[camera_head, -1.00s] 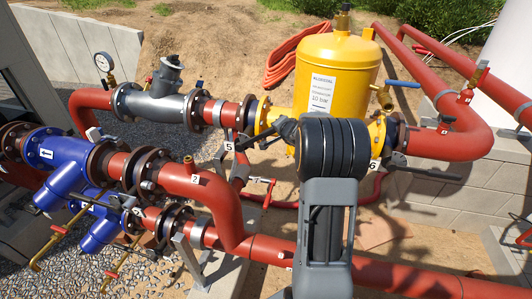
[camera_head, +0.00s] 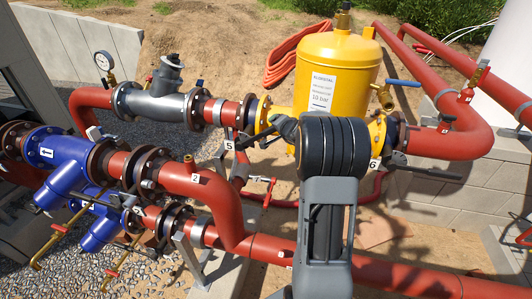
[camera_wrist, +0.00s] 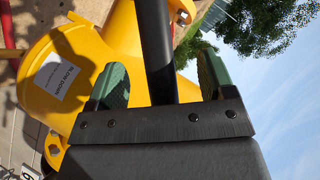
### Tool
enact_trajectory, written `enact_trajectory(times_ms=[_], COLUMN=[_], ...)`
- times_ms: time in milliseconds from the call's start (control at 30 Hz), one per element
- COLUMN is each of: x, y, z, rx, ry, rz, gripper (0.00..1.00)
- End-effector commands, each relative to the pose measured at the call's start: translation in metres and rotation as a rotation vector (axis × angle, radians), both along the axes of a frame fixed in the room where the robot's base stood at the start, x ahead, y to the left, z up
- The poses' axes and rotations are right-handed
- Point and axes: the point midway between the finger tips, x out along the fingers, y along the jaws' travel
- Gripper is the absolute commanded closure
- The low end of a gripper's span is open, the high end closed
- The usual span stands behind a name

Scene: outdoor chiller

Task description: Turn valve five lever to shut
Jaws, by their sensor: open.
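The valve five lever (camera_head: 256,138) is a dark bar by the white "5" tag (camera_head: 229,145), left of the yellow tank. It slants up and right toward my gripper (camera_head: 284,126), which is partly hidden behind my arm. In the wrist view a black bar (camera_wrist: 157,45), which looks like this lever, runs down between the two green finger pads of my gripper (camera_wrist: 162,80). The pads stand apart with a gap on both sides of the bar. The bar's near end is hidden behind the gripper body.
Another dark lever (camera_head: 430,173) sticks out right of the "6" tag (camera_head: 373,165). Red pipes (camera_head: 225,215) cross below.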

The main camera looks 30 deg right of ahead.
Motion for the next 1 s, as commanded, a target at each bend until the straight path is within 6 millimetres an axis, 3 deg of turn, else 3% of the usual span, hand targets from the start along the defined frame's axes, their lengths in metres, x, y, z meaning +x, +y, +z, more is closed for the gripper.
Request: enact_trajectory(times_ms=[100, 367, 1000], x=[0.0, -0.002, -0.06], y=[0.0, 0.001, 0.011], z=[0.0, 0.001, 0.027], rx=[0.0, 0.0, 0.0], ry=[0.0, 0.0, -0.001], rz=[0.0, 0.0, 0.0], gripper=[0.15, 0.15, 0.15])
